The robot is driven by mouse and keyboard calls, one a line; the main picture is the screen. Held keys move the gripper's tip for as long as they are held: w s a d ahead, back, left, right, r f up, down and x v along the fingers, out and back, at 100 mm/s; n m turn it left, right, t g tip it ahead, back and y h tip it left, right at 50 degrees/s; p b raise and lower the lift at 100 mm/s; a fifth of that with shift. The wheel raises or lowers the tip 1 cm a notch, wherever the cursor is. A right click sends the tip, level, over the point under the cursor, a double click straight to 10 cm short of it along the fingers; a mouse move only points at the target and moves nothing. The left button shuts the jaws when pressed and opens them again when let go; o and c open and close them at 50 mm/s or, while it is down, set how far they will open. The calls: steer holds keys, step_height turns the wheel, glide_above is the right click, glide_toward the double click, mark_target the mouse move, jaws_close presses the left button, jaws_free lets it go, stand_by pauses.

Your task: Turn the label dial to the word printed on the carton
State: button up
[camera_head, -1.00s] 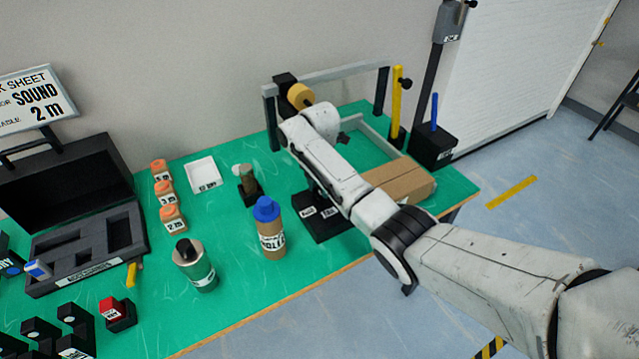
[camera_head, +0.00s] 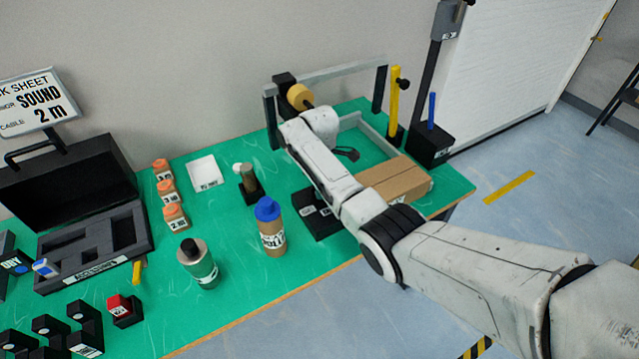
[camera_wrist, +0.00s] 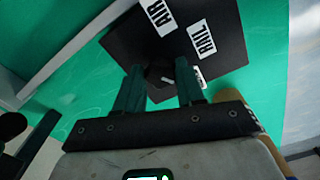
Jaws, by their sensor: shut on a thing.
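The label dial (camera_wrist: 160,77) shows between my fingertips in the wrist view, mostly as a small grey bar on a black plate. My gripper (camera_wrist: 159,67) is shut on it from above. The black plate (camera_wrist: 120,42) carries white labels reading "AIR" and "RAIL"; a third is partly hidden behind a finger. The head view shows this plate (camera_head: 327,230) on the bench, partly covered by my arm. The brown carton (camera_head: 398,181) lies flat to its right, with no printed word readable. My fingers are hidden by my arm in the head view.
A grey frame with a tape roll (camera_head: 299,95) stands behind my arm. A blue-capped bottle (camera_head: 271,240) and a green bottle (camera_head: 198,265) stand left of the plate. An open black case (camera_head: 70,235) is further left.

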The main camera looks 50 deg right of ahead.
steer(key=shift+m, duration=0.4)
steer(key=o, duration=1)
steer(key=shift+o, duration=0.2)
steer(key=shift+r, duration=0.15)
step_height(320, 180, up, 11)
steer(key=shift+f+b, duration=0.2)
steer(key=shift+b, duration=0.25)
